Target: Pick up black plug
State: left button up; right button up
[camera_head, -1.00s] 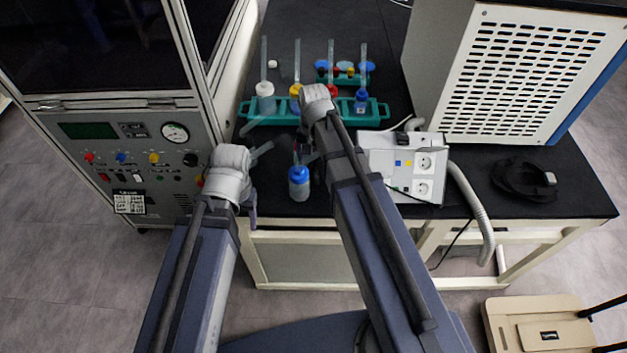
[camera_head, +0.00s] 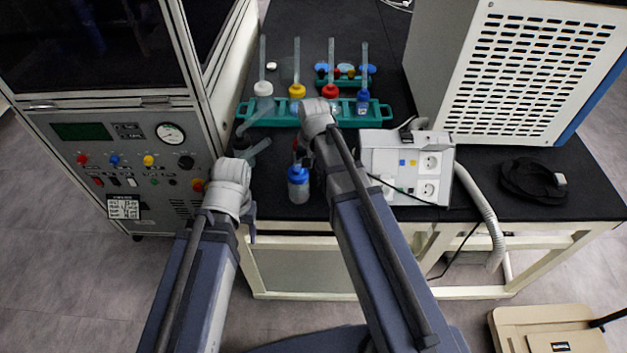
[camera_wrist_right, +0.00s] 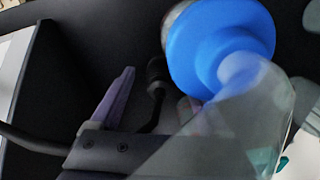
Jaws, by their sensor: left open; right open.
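The black plug (camera_wrist_right: 156,72), with a dark cable, stands out against the black bench top in the right wrist view. My right gripper (camera_wrist_right: 150,105) is open there, its purple fingers around the near end of the plug without visible closure on it. In the head view, the plug is not clearly visible beside my right wrist. A blue-capped flask (camera_head: 299,184) stands just left of the right wrist; its cap (camera_wrist_right: 220,45) and translucent tube fill the right of the wrist view and partly cover one finger. My left gripper (camera_head: 249,228) is low at the bench's front edge, mostly hidden by its wrist, open.
A white socket box (camera_head: 405,165) with a black cable stands right of my right arm. A green rack (camera_head: 285,121) with tubed flasks is behind. A control panel (camera_head: 125,160) stands left, a vented white machine (camera_head: 530,80) right. A black strap (camera_head: 533,181) lies on the bench.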

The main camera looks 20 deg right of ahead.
aim_at(314, 170)
grip_shut()
dwell(0.5)
jog(key=shift+r, duration=0.15)
notch_tip(314, 170, up, 18)
jog(key=p, duration=1.8)
